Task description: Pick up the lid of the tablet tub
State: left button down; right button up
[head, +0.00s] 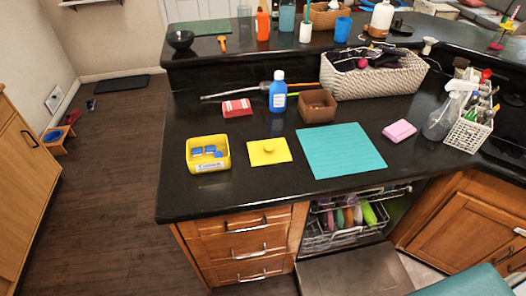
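The tablet tub (207,166) is a yellow open box with a white label on its front and a few blue tablets inside. It stands near the left end of the black counter. Its lid (281,155) appears to be the flat yellow square with a round knob in the middle. The lid lies flat on the counter just right of the tub, apart from it. Neither of my grippers is in view.
A teal mat (341,150) lies right of the lid. A pink sponge (399,131) lies farther right. The dishwasher (345,222) below is open.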

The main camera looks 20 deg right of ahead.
aim_at(271, 151)
jog(key=i+j+z, duration=0.15)
jog(key=j+z, duration=0.15)
jog(key=i+j+z, duration=0.1)
jog(key=j+z, duration=0.15)
jog(key=j, duration=0.15)
jog(key=i+j+z, duration=0.1)
jog(key=j+z, duration=0.2)
jog(key=j, duration=0.1)
